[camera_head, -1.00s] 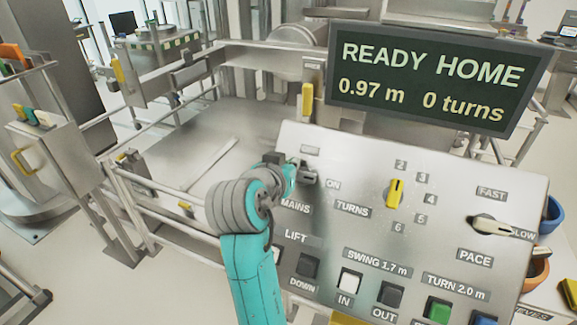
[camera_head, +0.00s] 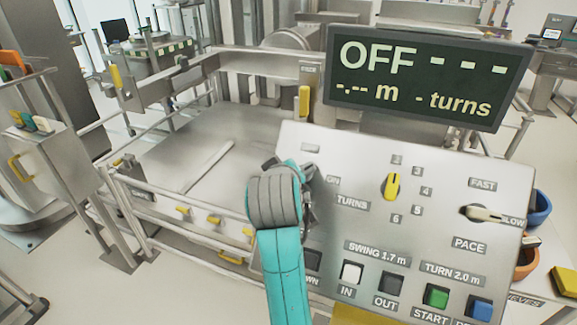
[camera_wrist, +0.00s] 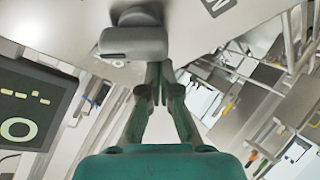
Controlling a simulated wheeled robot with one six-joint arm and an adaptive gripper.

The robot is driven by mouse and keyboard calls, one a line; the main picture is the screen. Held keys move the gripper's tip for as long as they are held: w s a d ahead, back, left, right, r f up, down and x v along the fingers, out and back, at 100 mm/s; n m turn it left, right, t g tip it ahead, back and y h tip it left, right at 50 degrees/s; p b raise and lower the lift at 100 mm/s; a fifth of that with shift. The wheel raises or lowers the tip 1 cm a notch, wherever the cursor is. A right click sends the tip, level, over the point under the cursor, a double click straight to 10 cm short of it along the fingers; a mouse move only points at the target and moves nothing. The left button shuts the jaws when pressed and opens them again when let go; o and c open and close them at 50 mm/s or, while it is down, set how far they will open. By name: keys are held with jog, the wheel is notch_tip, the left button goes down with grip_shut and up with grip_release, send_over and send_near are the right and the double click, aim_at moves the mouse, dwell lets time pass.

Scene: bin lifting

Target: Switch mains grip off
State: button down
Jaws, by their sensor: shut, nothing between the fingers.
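The mains grip (camera_wrist: 133,42) is a grey knob with a broad flat handle on the panel, at the top of the wrist view. In the head view my arm hides it and its MAINS label. My gripper (camera_wrist: 159,72) is shut and empty, its fingertips close to the right part of the grip's lower edge; I cannot tell whether they touch. In the head view my gripper (camera_head: 308,190) is mostly hidden behind my wrist. The display (camera_head: 424,78) reads OFF, with dashes for metres and turns.
The sloping panel (camera_head: 320,137) also carries a yellow turns selector (camera_head: 391,186), a pale FAST/SLOW lever (camera_head: 482,214) and a lower row of push buttons, including a green START button (camera_head: 435,296). Metal rails (camera_head: 185,208) stand left of the panel.

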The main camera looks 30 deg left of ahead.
jog(key=n, duration=0.2)
jog(key=n+g, duration=0.1)
jog(key=n, duration=0.1)
jog(key=f+n+g, duration=0.1)
jog(key=n, duration=0.1)
jog(key=shift+s+d+y, duration=0.25)
jog(key=shift+s+y, duration=0.05)
jog(key=shift+s, duration=0.05)
jog(key=shift+r, duration=0.2)
jog(key=shift+r, duration=0.65)
jog(key=shift+a+r, duration=0.1)
jog(key=shift+a, duration=0.35)
jog(key=s+d+r, duration=0.2)
jog(key=s+r, duration=0.4)
jog(key=s, duration=0.1)
dwell(0.4)
